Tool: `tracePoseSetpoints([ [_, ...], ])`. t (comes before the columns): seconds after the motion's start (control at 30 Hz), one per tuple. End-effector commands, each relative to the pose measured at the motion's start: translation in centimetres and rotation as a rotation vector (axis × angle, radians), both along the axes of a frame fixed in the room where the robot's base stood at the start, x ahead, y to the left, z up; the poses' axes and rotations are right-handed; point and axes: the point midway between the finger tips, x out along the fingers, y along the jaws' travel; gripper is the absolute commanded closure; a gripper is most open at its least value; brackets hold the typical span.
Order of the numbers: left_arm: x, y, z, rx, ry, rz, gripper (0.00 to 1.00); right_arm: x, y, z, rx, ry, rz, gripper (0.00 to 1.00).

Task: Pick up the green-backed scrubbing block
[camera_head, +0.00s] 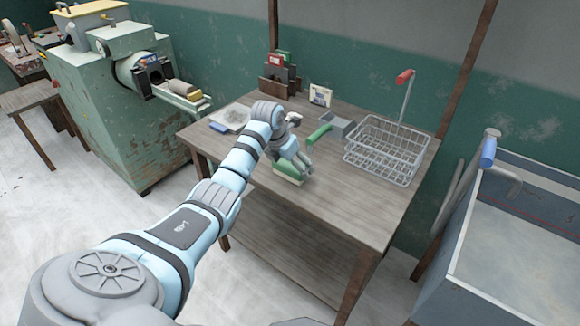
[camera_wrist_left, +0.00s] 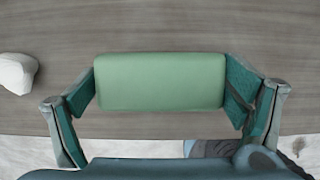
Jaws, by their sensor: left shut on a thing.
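The green-backed scrubbing block (camera_wrist_left: 160,82) lies across the middle of the left wrist view, green face toward the camera. In the head view the block (camera_head: 289,171) is at the table's near side, partly covered by my left gripper (camera_head: 293,163). In the wrist view the left gripper's (camera_wrist_left: 165,95) two fingers touch the block's two ends, shut on it. I cannot tell whether the block is clear of the tabletop. My right gripper is not in view.
The wooden table (camera_head: 335,205) also holds a wire basket (camera_head: 385,150) at the right, a green-handled tool (camera_head: 319,135), a grey scoop-like part (camera_head: 338,131), a white tray (camera_head: 231,118) and upright books (camera_head: 281,75).

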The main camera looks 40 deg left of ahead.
Motion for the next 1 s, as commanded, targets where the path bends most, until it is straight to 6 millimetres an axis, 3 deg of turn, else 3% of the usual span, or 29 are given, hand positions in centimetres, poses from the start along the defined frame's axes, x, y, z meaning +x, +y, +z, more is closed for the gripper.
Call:
tracePoseSetpoints([
  [0.13,0.1,0.0,1.3,0.001,-0.002,0.0,0.38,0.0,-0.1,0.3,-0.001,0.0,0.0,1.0],
  [0.27,0.1,0.1,3.9,0.001,-0.005,-0.001,0.38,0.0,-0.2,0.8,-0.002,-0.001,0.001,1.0],
  [0.5,0.1,0.0,12.9,0.0,-0.008,0.0,0.38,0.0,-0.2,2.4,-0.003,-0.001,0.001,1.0],
  [0.7,0.1,0.0,18.5,-0.001,-0.003,0.0,0.38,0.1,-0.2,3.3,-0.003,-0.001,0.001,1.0],
  [0.83,0.0,0.0,19.9,0.0,-0.002,0.001,0.38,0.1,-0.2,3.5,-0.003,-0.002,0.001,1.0],
  [1.0,0.0,0.0,20.0,0.0,0.0,0.0,0.38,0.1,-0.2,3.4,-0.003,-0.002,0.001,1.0],
])
